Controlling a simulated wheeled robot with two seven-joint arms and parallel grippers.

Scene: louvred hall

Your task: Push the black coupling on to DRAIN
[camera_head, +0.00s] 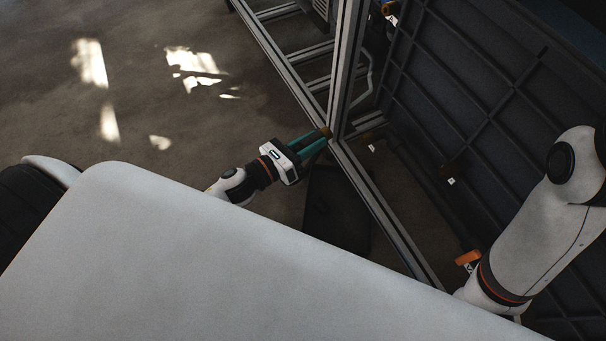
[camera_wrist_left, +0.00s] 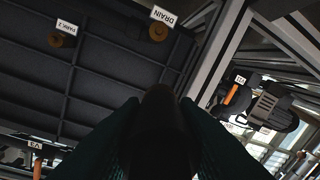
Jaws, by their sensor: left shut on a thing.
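My left gripper (camera_head: 315,142) is shut on the black coupling (camera_wrist_left: 160,125), which looks dark between the two green fingers in the left wrist view. In the head view a small brownish end shows at the fingertips, beside the metal post. The DRAIN label (camera_wrist_left: 164,17) and its round brass stub (camera_wrist_left: 158,33) are on the dark ribbed panel, ahead of the coupling and apart from it in the wrist view. Tags in the head view are too small to read. My right arm comes in at the right; its gripper is not in view.
A PARK 2 stub (camera_wrist_left: 62,41) sits left of DRAIN on the panel. A metal frame post (camera_head: 347,65) stands close to my left gripper, with a rail (camera_head: 385,215) along the panel's foot. An orange handle (camera_head: 467,257) is near my right arm. Open floor (camera_head: 150,90) lies left.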

